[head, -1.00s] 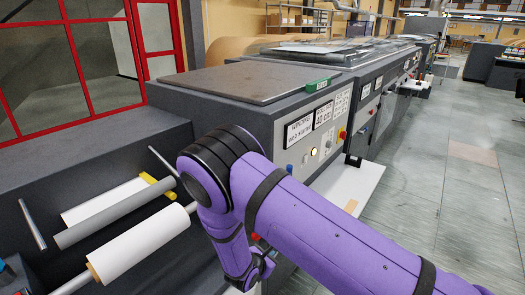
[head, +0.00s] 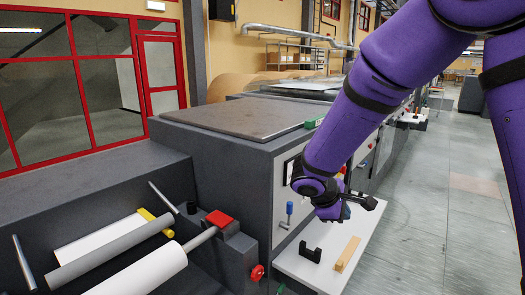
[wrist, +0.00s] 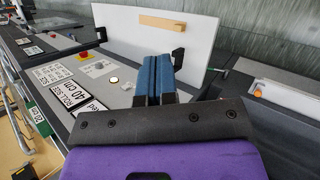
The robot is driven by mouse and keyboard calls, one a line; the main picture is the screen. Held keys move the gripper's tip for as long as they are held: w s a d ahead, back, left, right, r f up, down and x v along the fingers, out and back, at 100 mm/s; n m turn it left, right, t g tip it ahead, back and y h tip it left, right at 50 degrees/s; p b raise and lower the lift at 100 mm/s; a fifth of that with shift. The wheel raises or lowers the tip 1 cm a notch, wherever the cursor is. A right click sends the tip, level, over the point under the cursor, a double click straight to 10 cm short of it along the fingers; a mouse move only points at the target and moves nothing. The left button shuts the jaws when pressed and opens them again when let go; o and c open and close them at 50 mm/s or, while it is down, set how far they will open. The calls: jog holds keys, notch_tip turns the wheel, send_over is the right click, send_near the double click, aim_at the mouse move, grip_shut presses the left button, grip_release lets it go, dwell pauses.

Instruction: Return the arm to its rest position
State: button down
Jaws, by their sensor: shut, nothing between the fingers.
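My purple arm (head: 375,95) reaches down from the top right of the head view, in front of the grey machine (head: 215,165).
The white shelf (head: 320,273) holds a black bracket (head: 310,252) and the wooden block (head: 347,254). White rolls (head: 145,272) lie at the lower left. The floor (head: 440,220) at right is clear.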

jog(key=s+d+r+m+g+y, duration=0.1)
jog(key=s+d+r+m+y, duration=0.1)
jog(key=s+d+r+m, duration=0.35)
jog(key=s+d+r+m+t+y, duration=0.1)
jog(key=s+d+r+m+y, duration=0.1)
jog(key=s+r, duration=0.4)
jog(key=s+d+r+m+t+y, duration=0.1)
jog(key=s+r, duration=0.6)
jog(key=s, duration=0.9)
jog(key=d+m+y, duration=0.1)
jog(key=m+y, duration=0.1)
jog(key=m, duration=0.1)
jog(key=shift+d+r+t, duration=0.15)
jog(key=shift+d+t, duration=0.05)
jog(key=shift+t, duration=0.1)
